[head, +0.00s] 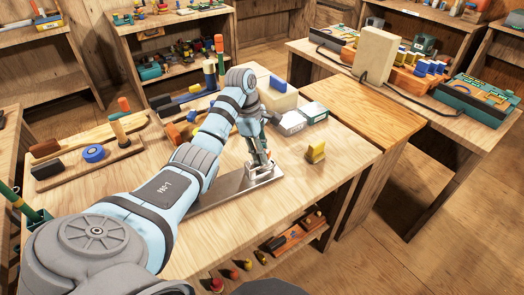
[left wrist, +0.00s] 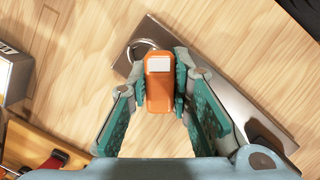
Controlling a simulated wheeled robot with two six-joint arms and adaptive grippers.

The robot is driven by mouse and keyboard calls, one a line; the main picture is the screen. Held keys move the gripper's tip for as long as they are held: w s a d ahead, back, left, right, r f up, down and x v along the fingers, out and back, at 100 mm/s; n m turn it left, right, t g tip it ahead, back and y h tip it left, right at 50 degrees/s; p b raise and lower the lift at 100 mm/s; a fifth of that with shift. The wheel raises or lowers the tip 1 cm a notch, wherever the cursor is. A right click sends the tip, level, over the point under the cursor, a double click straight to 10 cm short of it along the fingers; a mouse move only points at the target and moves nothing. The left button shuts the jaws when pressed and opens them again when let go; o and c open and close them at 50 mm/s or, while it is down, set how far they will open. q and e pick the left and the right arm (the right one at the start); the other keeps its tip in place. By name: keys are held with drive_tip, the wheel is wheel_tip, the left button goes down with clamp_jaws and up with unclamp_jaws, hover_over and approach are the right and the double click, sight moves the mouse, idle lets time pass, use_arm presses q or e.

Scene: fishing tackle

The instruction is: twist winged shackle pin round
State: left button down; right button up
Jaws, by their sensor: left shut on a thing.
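A shiny metal loop (left wrist: 141,46), seemingly the shackle, shows just beyond the wing at the end of the plate (left wrist: 218,75). The pin's shank is hidden under the wing and fingers. My right gripper is not in view.
The table's right front is clear. A shelf with small items (head: 292,234) sits below the front edge.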

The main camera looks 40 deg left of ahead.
use_arm(q)
drive_tip(key=c, duration=1.1)
unclamp_jaws()
wheel_tip(320, 180, up, 7)
drive_tip(key=p, duration=0.6)
drive_tip(key=shift+r, duration=0.15)
